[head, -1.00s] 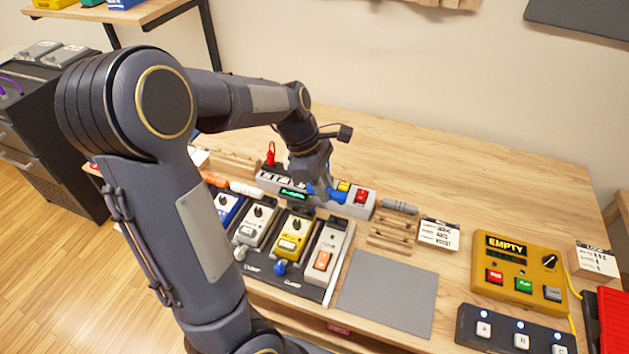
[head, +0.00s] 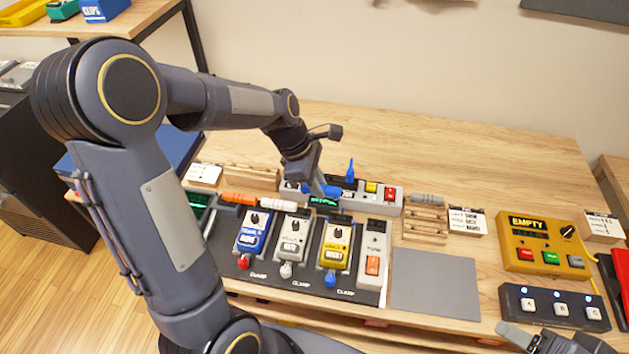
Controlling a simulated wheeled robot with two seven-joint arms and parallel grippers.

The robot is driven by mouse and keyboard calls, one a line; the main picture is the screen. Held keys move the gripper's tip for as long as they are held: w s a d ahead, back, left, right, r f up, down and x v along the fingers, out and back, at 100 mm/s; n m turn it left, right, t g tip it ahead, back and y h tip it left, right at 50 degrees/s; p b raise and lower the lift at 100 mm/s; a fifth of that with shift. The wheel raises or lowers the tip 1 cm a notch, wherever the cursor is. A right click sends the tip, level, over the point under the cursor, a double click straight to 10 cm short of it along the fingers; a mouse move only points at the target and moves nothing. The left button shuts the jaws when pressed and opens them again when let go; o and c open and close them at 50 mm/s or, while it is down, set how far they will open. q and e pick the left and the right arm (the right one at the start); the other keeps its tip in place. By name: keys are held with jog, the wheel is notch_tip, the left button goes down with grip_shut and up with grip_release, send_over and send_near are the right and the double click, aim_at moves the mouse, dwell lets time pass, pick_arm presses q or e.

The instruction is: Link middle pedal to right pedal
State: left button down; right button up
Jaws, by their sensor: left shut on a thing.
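Three pedals stand in a row on a black board: a blue pedal (head: 254,228) at left, a whitish middle pedal (head: 292,235) and a yellow right pedal (head: 336,243). Red, white and blue round knobs sit at their front ends. My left gripper (head: 322,192) is above the back of the pedals, by the power strip (head: 372,205). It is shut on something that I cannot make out. Part of my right gripper (head: 535,340) shows at bottom right.
A grey pedal with an orange switch (head: 373,260) stands right of the yellow one. A blue plug (head: 350,171) stands on the strip. A grey mat (head: 435,283), a yellow EMPTY box (head: 542,243) and a black footswitch (head: 552,306) are to the right.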

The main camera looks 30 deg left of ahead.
pick_arm(q)
notch_tip(320, 180, down, 7)
jog(key=b, duration=0.5)
jog(key=shift+r, duration=0.2)
jog(key=shift+r, duration=0.1)
dwell(0.5)
dwell(0.6)
jog(key=shift+f, duration=0.7)
jog(key=shift+f, duration=0.3)
dwell(0.8)
jog(key=shift+f, duration=0.1)
dwell(0.5)
